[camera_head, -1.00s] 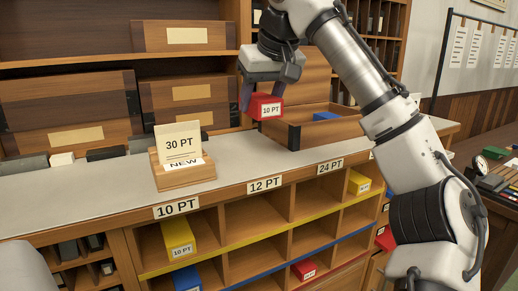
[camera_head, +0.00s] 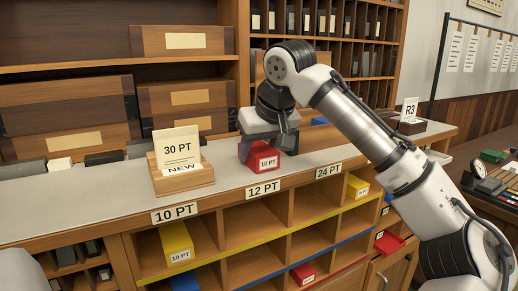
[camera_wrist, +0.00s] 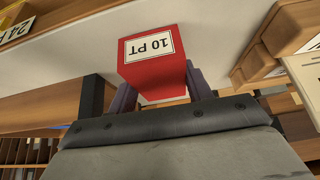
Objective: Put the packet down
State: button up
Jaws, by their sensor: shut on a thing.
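A red packet (camera_head: 264,161) labelled "10 PT" is between the fingers of my gripper (camera_head: 266,150), low over the grey counter top (camera_head: 228,172), behind the "12 PT" shelf label. In the head view it looks at or very near the counter surface; I cannot tell whether it touches. In the wrist view the red packet (camera_wrist: 155,70) shows its labelled end, with a finger on each side. My gripper (camera_wrist: 155,88) is shut on it.
A wooden card holder (camera_head: 182,178) with a "30 PT" card stands on the counter left of the packet. Below the counter edge are open cubbies with a yellow packet (camera_head: 177,245) and another red packet (camera_head: 303,273). Bare counter lies to the packet's right.

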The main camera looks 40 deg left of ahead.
jog(key=o, duration=1.5)
jog(key=shift+f, duration=0.15)
jog(key=shift+c, duration=0.2)
jog(key=shift+r, duration=0.25)
jog(key=b+v, duration=0.1)
jog(key=v, duration=1.1)
jog(key=shift+f, duration=0.1)
